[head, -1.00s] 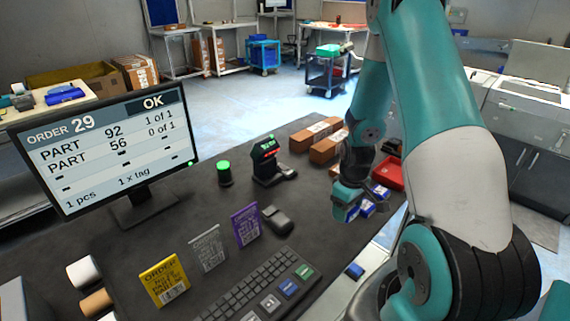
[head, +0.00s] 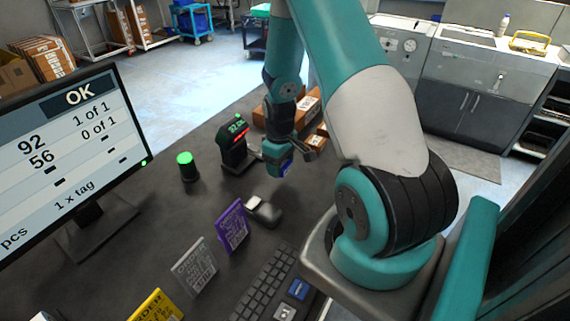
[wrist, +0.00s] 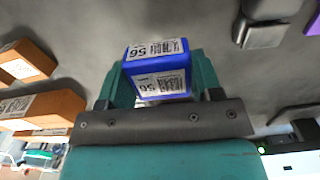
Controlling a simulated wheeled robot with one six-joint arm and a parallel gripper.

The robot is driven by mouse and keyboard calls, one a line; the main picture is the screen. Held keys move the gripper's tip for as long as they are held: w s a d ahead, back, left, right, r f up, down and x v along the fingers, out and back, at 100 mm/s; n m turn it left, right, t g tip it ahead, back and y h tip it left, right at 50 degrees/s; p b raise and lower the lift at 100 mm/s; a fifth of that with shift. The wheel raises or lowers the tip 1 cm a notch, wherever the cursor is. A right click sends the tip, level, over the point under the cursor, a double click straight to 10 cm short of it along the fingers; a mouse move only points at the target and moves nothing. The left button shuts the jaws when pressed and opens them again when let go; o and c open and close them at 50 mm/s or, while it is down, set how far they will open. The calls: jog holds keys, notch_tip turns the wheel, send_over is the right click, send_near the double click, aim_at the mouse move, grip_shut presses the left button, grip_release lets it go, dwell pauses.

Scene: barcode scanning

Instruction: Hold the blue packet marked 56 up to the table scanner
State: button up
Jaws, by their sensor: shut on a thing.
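My gripper (head: 279,158) is shut on a blue packet (head: 285,168) and holds it above the dark table. In the wrist view the blue packet (wrist: 160,92) sits between the two teal fingers (wrist: 158,78), with white barcode labels reading 56 on two faces. The table scanner (head: 235,143), black with a red strip and a green-lit display, stands just left of my gripper in the head view. The packet is apart from it to the right. The monitor (head: 75,165) shows OK, with 92 at 1 of 1 and 56 at 0 of 1.
A green-lit button (head: 187,165) stands left of the scanner. Purple (head: 232,226), grey (head: 194,267) and yellow (head: 157,306) cards stand in front, beside a small dark device (head: 264,211) and the keyboard (head: 265,285). Brown boxes (head: 307,106) lie behind my gripper.

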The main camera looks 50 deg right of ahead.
jog(key=shift+w+a+f+b, duration=0.1)
jog(key=shift+w+f+b, duration=0.5)
jog(key=shift+w+f, duration=0.45)
jog(key=s+d+r+p, duration=0.1)
jog(key=s+r+p, duration=0.6)
jog(key=s+r, duration=0.3)
jog(key=s, duration=0.3)
jog(key=shift+d+p, duration=0.35)
jog(key=shift+d, duration=0.05)
